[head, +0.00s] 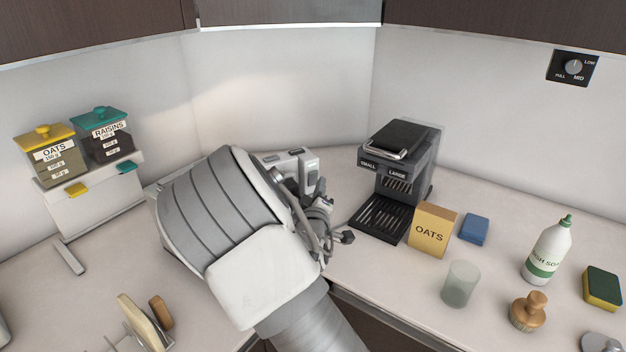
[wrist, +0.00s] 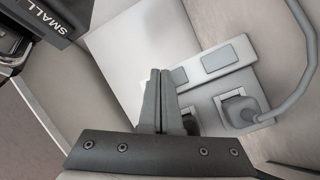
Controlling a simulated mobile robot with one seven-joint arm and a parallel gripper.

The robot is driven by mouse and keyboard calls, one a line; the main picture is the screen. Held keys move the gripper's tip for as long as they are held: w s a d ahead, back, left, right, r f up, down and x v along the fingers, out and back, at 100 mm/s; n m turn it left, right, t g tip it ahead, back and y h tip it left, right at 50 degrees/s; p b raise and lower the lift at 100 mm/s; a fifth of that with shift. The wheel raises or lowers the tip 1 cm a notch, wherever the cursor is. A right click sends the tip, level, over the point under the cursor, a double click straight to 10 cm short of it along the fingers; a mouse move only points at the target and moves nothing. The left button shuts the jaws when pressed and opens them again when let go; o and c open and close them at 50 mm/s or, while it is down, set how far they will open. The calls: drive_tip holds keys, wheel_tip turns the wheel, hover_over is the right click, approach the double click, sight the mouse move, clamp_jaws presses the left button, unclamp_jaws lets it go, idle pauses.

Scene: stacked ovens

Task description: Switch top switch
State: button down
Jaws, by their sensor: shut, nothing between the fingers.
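A pale outlet block (wrist: 205,88) with grey rocker-like switches stands by the wall in the wrist view. One grey switch (wrist: 220,58) shows clearly; another grey switch (wrist: 178,76) is beside the fingertips. A grey plug (wrist: 240,107) with a thick cord sits in the block. My gripper (wrist: 160,72) is shut and empty, its tips close to the second switch; I cannot tell if they touch. In the head view the block (head: 290,160) shows just behind my arm, which hides part of it and the fingertips.
A coffee machine (head: 398,165) stands right of my arm, with an oats box (head: 432,230), blue sponge (head: 474,229) and glass (head: 459,284) near it. A dispenser (head: 90,190) stands left. A knob panel (head: 573,67) is on the right wall.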

drive_tip(key=shift+s+d+r, duration=0.15)
drive_tip(key=shift+s+d, duration=0.4)
drive_tip(key=shift+s, duration=0.35)
drive_tip(key=shift+s+d+r, duration=0.15)
drive_tip(key=shift+s+d, duration=0.4)
drive_tip(key=shift+s, duration=0.35)
drive_tip(key=s+d+r+m+g+p, duration=0.1)
drive_tip(key=s+d+r+m+g, duration=0.2)
drive_tip(key=s, duration=0.8)
drive_tip(key=s+d+r+m+g+y+p, duration=0.1)
drive_tip(key=s+d+r+m+g, duration=0.3)
drive_tip(key=s, duration=0.8)
drive_tip(key=s+d+r+m+g, duration=0.3)
drive_tip(key=s+d+r+g, duration=0.2)
drive_tip(key=s, duration=0.7)
drive_tip(key=shift+r+m+y+p, duration=0.3)
drive_tip(key=shift+r+p, duration=0.1)
drive_tip(key=shift+r, duration=0.1)
drive_tip(key=shift+a, duration=0.1)
